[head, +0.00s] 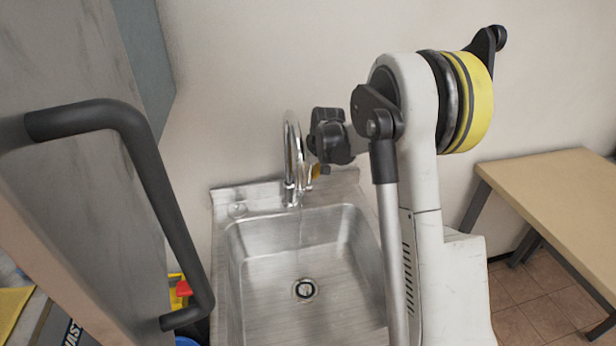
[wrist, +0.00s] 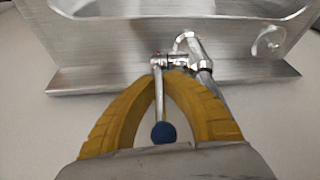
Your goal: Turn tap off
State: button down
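The chrome tap (head: 292,165) stands at the back edge of the steel sink (head: 235,270), with a tall curved spout. In the wrist view, its thin lever (wrist: 158,95) runs from the tap body between my fingers and ends in a dark blue tip (wrist: 163,132). My gripper (wrist: 173,74) has yellow fingers that arch together with their tips at the lever, close to the tap body. In the head view my gripper (head: 317,171) is small, right beside the tap, and mostly hidden by my wrist. A faint line below the spout may be water; I cannot be sure.
A grey panel with a black handle (head: 150,170) stands close at the left. A wooden table (head: 560,195) is at the right. The sink basin holds only its drain (head: 304,290). A pale wall is just behind the tap. Yellow, red and blue items sit low at the left.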

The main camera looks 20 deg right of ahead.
jog(key=shift+w+r+g+p, duration=0.1)
jog(key=shift+w+g+p, duration=0.05)
jog(key=shift+g+p, duration=0.25)
jog(key=shift+w+g+p, duration=0.2)
jog(key=shift+g+p, duration=0.1)
jog(key=shift+g, duration=0.2)
jog(key=c, duration=1.5)
grip_release()
jog(key=v, duration=1.1)
jog(key=shift+s+d+r, duration=0.15)
jog(key=shift+d+r, duration=0.1)
jog(key=shift+r, duration=0.1)
